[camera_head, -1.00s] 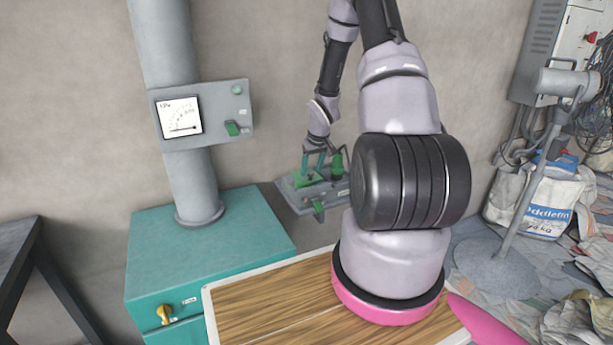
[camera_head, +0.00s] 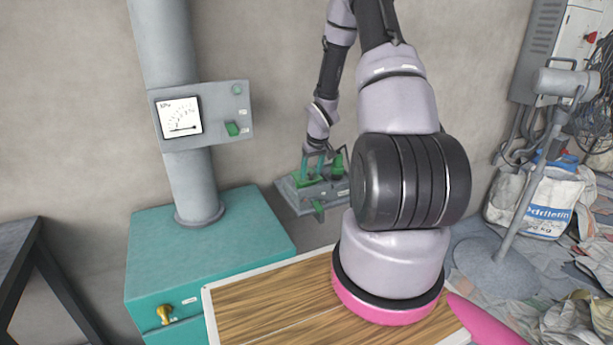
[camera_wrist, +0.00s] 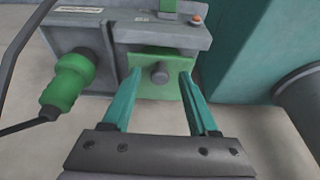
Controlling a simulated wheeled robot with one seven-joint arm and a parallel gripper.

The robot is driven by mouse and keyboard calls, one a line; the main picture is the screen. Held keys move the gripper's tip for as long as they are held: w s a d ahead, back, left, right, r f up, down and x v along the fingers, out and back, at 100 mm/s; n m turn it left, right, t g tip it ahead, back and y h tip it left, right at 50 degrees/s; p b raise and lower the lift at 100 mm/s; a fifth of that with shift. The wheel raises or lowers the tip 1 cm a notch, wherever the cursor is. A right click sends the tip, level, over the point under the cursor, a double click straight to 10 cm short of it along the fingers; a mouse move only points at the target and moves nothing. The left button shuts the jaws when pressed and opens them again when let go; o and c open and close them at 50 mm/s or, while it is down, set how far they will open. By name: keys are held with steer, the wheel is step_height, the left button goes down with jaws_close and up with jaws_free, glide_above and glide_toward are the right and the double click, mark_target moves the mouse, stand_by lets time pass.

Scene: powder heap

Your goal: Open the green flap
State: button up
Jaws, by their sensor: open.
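The green flap (camera_wrist: 148,78) is a flat plate with a round grey knob (camera_wrist: 160,73) on it, set in a grey housing (camera_wrist: 190,34). The flap's upper part lies against the housing in the wrist view. My gripper (camera_wrist: 161,75) is open, its two teal fingers on either side of the knob with a gap on each side. Whether the fingertips reach past the knob's face I cannot tell. In the head view my gripper (camera_head: 314,156) is small, over the grey housing (camera_head: 298,202), and the flap is hard to make out there.
A green plug (camera_wrist: 68,82) with a black cable is left of the flap. A small orange button (camera_wrist: 196,19) is at the housing's upper right. A teal cabinet (camera_head: 200,240) stands left in the head view, and a wooden-topped surface (camera_head: 260,305) is in front.

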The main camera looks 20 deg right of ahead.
mark_target(308, 177)
steer(key=shift+w+f, duration=0.2)
steer(key=shift+f, duration=0.4)
steer(key=shift+r, duration=0.2)
stand_by(0.6)
jaws_close()
steer(key=shift+w+r, duration=0.35)
steer(key=shift+r, duration=0.55)
steer(key=shift+w+r, duration=0.1)
steer(key=shift+w+r, duration=0.55)
steer(key=shift+r, duration=0.25)
